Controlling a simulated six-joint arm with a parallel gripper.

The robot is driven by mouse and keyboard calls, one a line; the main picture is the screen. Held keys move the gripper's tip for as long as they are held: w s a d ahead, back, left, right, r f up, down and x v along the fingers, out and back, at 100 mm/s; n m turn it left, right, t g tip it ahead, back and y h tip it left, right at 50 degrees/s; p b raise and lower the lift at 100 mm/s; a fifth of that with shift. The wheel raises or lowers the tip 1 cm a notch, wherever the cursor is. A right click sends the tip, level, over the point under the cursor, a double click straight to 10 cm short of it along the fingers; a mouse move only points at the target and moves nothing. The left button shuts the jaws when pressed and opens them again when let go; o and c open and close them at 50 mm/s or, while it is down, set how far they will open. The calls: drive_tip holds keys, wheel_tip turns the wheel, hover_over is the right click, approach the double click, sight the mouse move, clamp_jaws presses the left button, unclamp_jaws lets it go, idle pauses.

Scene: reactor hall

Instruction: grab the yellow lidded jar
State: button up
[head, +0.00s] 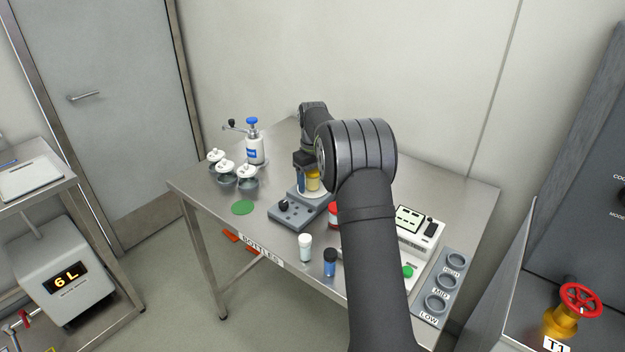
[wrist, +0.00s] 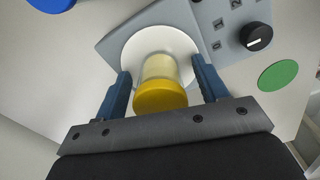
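The yellow lidded jar (head: 313,182) stands upright on a white round plate of a grey device (head: 290,212) with a black dial. In the wrist view the jar (wrist: 160,90) shows its yellow lid towards the camera and a pale, see-through body. My gripper (wrist: 160,66) is open, with one blue finger on each side of the jar. A gap shows between the jar and each finger. In the head view my gripper (head: 308,178) is at the jar, and my arm hides part of the table.
A white dispenser with a blue top (head: 254,142) and lidded grey pots (head: 226,175) stand left. A scale (head: 415,228) and a grey holder rack (head: 440,290) are right.

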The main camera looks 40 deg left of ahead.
drive_tip(key=c, duration=1.1)
drive_tip(key=shift+c, duration=0.2)
